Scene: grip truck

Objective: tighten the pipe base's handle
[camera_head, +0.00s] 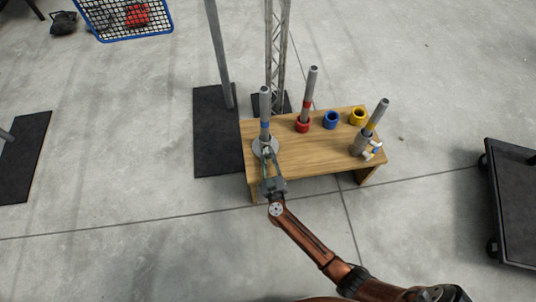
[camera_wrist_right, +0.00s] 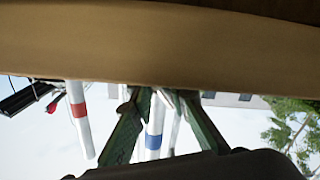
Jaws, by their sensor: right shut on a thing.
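The grey round pipe base (camera_head: 260,146) sits at the left end of the wooden table. A grey pipe with a blue band (camera_head: 264,104) stands upright in it. My right gripper (camera_head: 269,154) reaches in from the front, low beside the base, and its jaws are shut on the base's handle. The handle itself is mostly hidden by the fingers. In the right wrist view, which looks upside down, the green fingers (camera_wrist_right: 168,95) meet near the tabletop edge, with the blue-banded pipe (camera_wrist_right: 155,130) behind them. My left gripper is out of view.
The wooden table (camera_head: 310,160) also carries a red-banded pipe (camera_head: 309,90), a tilted pipe in a clamp base (camera_head: 376,115) at the right, and blue (camera_head: 331,119) and yellow (camera_head: 358,116) rings. A black cart (camera_head: 515,205) stands right. A dark mat (camera_head: 212,130) lies left.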

